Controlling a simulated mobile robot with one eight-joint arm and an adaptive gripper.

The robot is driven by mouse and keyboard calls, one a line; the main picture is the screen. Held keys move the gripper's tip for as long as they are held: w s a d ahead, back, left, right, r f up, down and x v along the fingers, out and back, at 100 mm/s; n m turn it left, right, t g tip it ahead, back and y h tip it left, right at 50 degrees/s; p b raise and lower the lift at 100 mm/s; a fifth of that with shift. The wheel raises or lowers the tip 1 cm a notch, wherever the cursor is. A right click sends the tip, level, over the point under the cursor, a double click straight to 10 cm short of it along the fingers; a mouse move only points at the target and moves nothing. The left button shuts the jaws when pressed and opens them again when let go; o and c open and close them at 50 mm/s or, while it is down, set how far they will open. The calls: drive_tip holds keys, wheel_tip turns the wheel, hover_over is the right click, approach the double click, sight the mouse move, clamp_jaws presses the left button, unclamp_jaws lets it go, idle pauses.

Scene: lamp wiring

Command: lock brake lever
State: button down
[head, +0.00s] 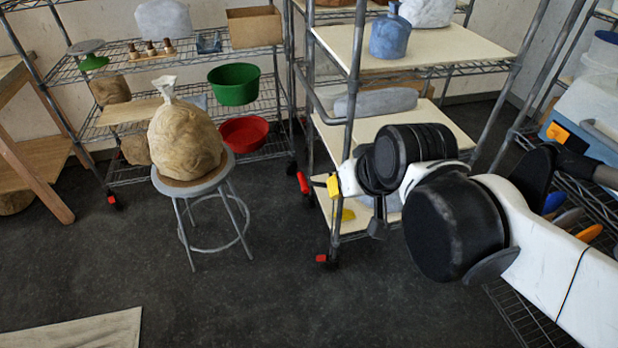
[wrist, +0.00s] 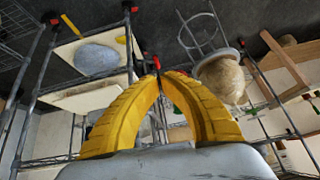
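My gripper (head: 333,187) shows in the head view at the left end of my arm, beside a post of the cart. In the wrist view, its two yellow fingers (wrist: 159,73) come together at the tips with nothing visible between them. A red brake lever (head: 303,182) is at a caster of the cart, left of my gripper in the head view. In the wrist view a red lever (wrist: 156,62) shows just past the fingertips; contact cannot be told. Another red lever (head: 325,258) is on the near caster, also in the wrist view (wrist: 133,9).
The cart's wire shelves (head: 430,45) and upright posts stand close around my arm. A stool (head: 215,185) with a tied sack (head: 185,138) stands to the left. A shelf at the back holds green (head: 235,85) and red bowls (head: 245,133). The front floor is mostly clear.

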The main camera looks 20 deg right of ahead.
drive_tip(key=w+d+f+m+y+p, duration=0.1)
drive_tip(key=w+f, duration=0.2)
drive_tip(key=w, duration=0.8)
drive_tip(key=w+d+f+y, duration=0.1)
drive_tip(key=w+d+f, duration=0.15)
drive_tip(key=w, duration=0.75)
drive_tip(key=w+d+f+m+t+y, duration=0.1)
drive_tip(key=w+d+f+y, duration=0.1)
drive_tip(key=w+f, duration=0.7)
drive_tip(key=t+p, duration=0.1)
approach(311, 183)
wheel_tip(311, 183, up, 4)
drive_tip(key=shift+d+f+m+y, duration=0.3)
drive_tip(key=shift+f+y, duration=0.1)
drive_tip(key=shift+f, duration=0.1)
drive_tip(key=shift+w, duration=0.1)
drive_tip(key=shift+b+x, duration=1.95)
drive_tip(key=shift+x, duration=3)
